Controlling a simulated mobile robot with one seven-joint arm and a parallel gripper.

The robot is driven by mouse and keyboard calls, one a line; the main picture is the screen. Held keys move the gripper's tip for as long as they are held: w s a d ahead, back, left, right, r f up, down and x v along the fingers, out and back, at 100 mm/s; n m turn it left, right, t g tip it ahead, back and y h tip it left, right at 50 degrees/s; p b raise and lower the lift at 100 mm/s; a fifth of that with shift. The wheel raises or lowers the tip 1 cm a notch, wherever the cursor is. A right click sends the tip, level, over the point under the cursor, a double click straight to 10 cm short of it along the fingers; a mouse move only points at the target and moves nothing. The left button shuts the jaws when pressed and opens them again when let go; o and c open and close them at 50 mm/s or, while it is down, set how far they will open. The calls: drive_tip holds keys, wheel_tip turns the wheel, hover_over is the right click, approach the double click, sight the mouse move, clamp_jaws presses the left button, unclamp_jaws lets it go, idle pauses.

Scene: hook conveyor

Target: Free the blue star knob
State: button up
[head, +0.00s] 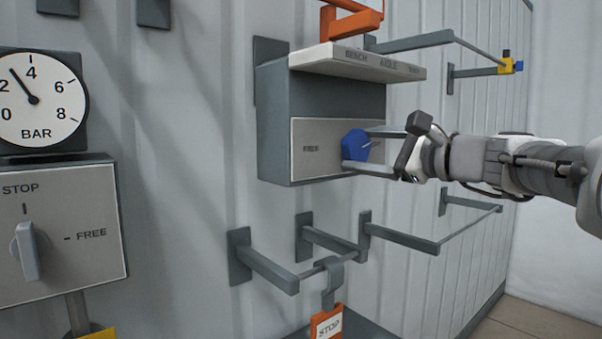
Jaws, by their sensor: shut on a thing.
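The blue star knob (355,146) sits on the light front panel (309,150) of a grey wall box. A pale line on the knob's face points up and to the right. Part of the knob's right side is hidden by the fingers.
A ledge (358,62) marked BENCH and AISLE juts out above the knob, with an orange bracket (350,22) on top. Grey rails (270,268) and a hanging orange STOP tag (327,324) are below. A STOP/FREE switch box (75,268) and a gauge (40,100) are at left.

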drive_tip(key=n+b, duration=0.3)
drive_tip(key=b, duration=0.1)
drive_tip(key=shift+f+n, duration=0.3)
drive_tip(key=shift+n, duration=0.1)
drive_tip(key=n+b, duration=0.3)
drive_tip(key=shift+d+n+b, duration=0.1)
drive_tip(key=shift+n+b, duration=0.2)
drive_tip(key=n+b, duration=0.2)
drive_tip(key=n, duration=0.1)
drive_tip(key=n+b, duration=0.1)
drive_tip(key=n, duration=0.1)
drive_tip(key=shift+r+b, duration=0.3)
drive_tip(key=shift+b, duration=0.05)
drive_tip(key=shift+n, duration=0.3)
drive_tip(key=o, duration=1.3)
drive_tip(key=p+v, duration=0.1)
drive_tip(key=v, duration=1.6)
drive_tip(key=shift+s+d+r, duration=0.1)
drive_tip(key=shift+d, duration=0.05)
